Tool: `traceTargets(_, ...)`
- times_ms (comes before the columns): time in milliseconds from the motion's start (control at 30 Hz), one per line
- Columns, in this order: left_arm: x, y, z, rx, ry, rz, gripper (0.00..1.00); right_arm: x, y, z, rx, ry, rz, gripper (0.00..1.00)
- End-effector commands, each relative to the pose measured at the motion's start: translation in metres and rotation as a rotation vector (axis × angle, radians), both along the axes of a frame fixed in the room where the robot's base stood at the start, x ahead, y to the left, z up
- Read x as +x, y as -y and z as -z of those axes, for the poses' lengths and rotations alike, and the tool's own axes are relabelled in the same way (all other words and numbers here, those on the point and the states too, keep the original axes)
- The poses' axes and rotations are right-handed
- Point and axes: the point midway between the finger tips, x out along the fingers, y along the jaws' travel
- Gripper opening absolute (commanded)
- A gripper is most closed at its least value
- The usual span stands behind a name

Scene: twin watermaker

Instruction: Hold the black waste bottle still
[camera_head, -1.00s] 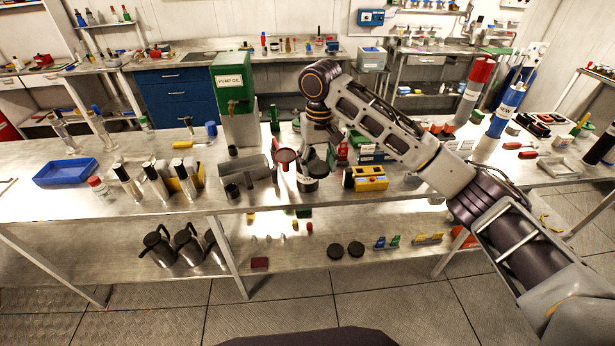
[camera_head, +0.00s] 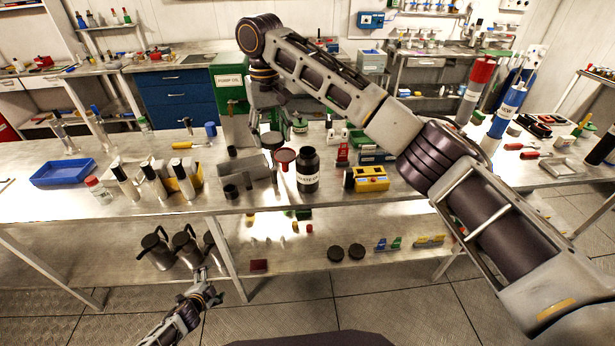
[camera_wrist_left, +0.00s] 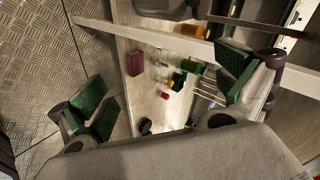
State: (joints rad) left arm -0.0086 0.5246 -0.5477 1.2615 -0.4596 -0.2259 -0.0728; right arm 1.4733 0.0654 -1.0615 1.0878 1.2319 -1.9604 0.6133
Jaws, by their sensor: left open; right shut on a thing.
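The black waste bottle (camera_head: 308,175), with a white label, stands upright on the front bench. No gripper touches it. My right gripper (camera_head: 268,128) is up and to the left of the bottle, shut on a dark round piece that looks like a cap (camera_head: 272,140); the fingertips are partly hidden. My left gripper (camera_head: 203,278) is low in front of the bench, near the lower shelf and well away from the bottle. In the left wrist view its green-padded fingers (camera_wrist_left: 165,90) are spread with nothing between them. The bottle is not clear in that view.
Dark jugs (camera_head: 187,243) stand on the lower shelf behind my left gripper. The bench front edge lies above that gripper.

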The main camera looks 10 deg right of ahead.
Motion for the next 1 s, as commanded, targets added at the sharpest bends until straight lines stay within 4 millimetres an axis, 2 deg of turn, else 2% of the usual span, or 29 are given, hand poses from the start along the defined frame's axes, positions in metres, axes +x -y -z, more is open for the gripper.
traceTargets(200,0.022,0.045,-0.054,0.137,0.132,0.198,1.00,0.003,-0.012,0.003,0.001,0.000,-0.067,0.48)
traceTargets(400,0.029,0.089,-0.102,0.279,0.261,0.371,1.00,0.005,-0.018,0.012,0.000,-0.001,-0.140,0.48)
traceTargets(667,0.023,0.150,-0.166,0.491,0.454,0.583,1.00,0.009,-0.015,0.034,0.001,-0.001,-0.249,0.48)
traceTargets(1000,0.005,0.223,-0.256,0.830,0.748,0.779,1.00,0.018,0.008,0.057,0.001,-0.001,-0.424,0.48)
